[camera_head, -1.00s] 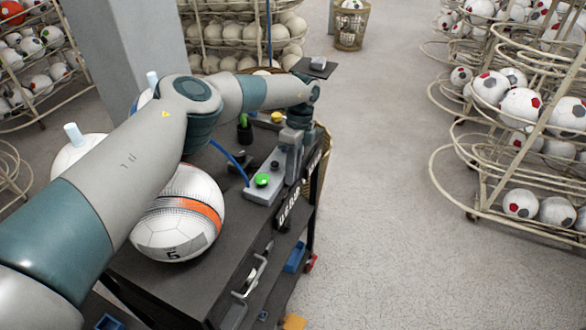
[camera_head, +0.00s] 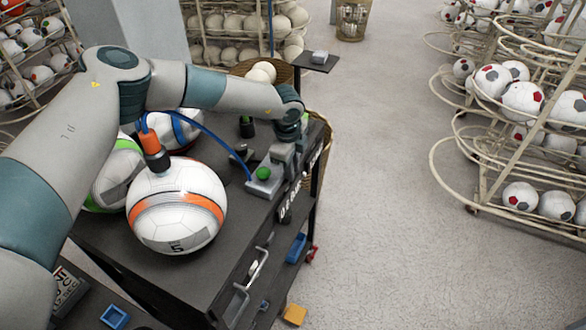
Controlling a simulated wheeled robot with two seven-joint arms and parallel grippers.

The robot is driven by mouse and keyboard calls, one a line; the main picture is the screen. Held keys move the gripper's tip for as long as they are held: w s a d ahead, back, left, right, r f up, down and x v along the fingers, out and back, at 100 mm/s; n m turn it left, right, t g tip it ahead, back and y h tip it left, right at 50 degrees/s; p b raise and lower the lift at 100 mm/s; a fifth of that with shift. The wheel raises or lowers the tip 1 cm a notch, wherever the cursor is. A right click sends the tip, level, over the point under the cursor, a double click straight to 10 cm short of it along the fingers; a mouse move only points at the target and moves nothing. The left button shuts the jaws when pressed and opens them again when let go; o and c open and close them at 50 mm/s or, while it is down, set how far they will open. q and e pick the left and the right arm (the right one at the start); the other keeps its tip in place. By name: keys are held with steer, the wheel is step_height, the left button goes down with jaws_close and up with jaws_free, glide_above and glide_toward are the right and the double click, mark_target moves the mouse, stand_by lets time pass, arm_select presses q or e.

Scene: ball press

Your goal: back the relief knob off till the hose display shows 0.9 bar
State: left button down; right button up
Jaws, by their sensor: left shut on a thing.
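The grey unit (camera_head: 262,186) with a green button (camera_head: 263,173) stands at the right edge of the black cart top. A blue hose (camera_head: 212,137) runs from it to an orange and black fitting (camera_head: 152,147) standing on top of a white ball (camera_head: 177,220) with an orange band. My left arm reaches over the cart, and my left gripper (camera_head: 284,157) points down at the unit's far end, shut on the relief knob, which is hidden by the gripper. White characters (camera_head: 290,201) on the cart's side are too small to read; I cannot make out a hose display reading. My right gripper is not in view.
A green-marked ball (camera_head: 115,180) and a blue-marked ball (camera_head: 178,128) sit beside the banded ball. A black knob-like part (camera_head: 247,127) stands behind the unit. A small raised shelf (camera_head: 316,62) is at the far corner. Ball racks (camera_head: 500,150) stand right; floor between is clear.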

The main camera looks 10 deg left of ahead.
arm_select(q)
steer(key=shift+a, duration=0.1)
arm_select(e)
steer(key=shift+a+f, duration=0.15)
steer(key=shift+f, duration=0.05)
arm_select(q)
steer(key=c, duration=1.9)
jaws_free()
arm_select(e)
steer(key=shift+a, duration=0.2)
arm_select(q)
steer(key=shift+r, duration=0.15)
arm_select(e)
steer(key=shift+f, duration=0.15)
